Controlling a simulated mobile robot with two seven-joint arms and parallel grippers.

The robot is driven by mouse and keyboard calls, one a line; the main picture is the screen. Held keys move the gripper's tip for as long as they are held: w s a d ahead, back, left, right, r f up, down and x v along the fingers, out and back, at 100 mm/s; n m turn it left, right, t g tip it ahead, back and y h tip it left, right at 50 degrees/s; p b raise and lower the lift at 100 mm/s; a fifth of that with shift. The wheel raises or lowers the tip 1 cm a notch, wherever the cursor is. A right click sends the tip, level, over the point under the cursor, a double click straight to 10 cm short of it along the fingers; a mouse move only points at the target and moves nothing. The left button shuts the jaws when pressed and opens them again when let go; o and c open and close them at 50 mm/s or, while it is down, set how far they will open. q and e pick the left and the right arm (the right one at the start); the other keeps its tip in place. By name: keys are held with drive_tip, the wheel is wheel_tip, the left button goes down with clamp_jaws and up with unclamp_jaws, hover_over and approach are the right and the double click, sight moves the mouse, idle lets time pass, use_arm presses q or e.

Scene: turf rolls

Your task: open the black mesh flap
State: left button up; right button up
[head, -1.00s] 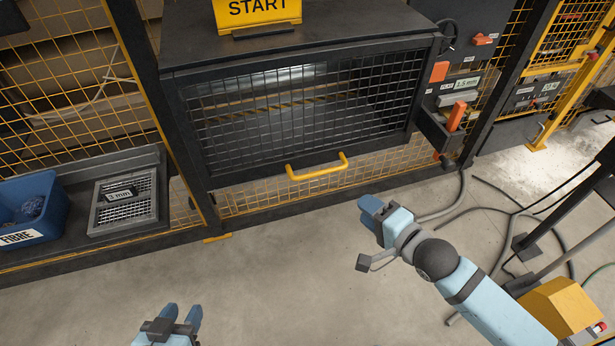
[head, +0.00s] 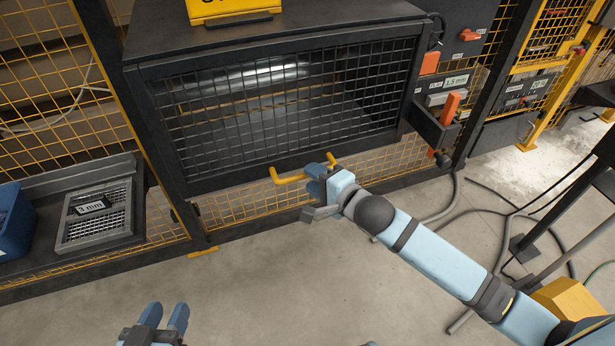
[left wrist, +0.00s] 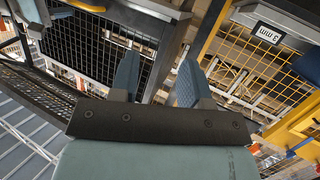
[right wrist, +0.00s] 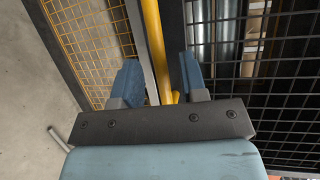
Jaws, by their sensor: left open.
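The black mesh flap (head: 290,165) hangs shut across the front of the dark cabinet, with a yellow bar handle (head: 290,180) at its lower edge. My right gripper (head: 318,180) is at the right part of the handle and hides some of it. In the right wrist view the yellow handle (right wrist: 153,40) runs between the two blue fingers (right wrist: 156,80), which stand apart on either side of it. Contact cannot be told. My left gripper (head: 166,316) is open and empty, low in the head view, well away from the flap.
An orange-handled dark box (head: 435,128) juts out right of the flap. A shelf at left holds a mesh tray labelled 3 mm (head: 98,212) and a blue bin (head: 14,222). Cables (head: 490,225) lie on the floor at right.

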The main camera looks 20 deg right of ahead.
drive_tip(key=shift+x, duration=1)
drive_tip(key=shift+w+a, duration=0.15)
drive_tip(key=shift+w, duration=0.05)
clamp_jaws()
use_arm(q)
drive_tip(key=shift+w+d+r, duration=0.2)
drive_tip(key=shift+d+r, duration=0.1)
drive_tip(key=shift+r, duration=0.4)
drive_tip(key=shift+a, duration=0.15)
use_arm(e)
drive_tip(key=shift+s, duration=0.1)
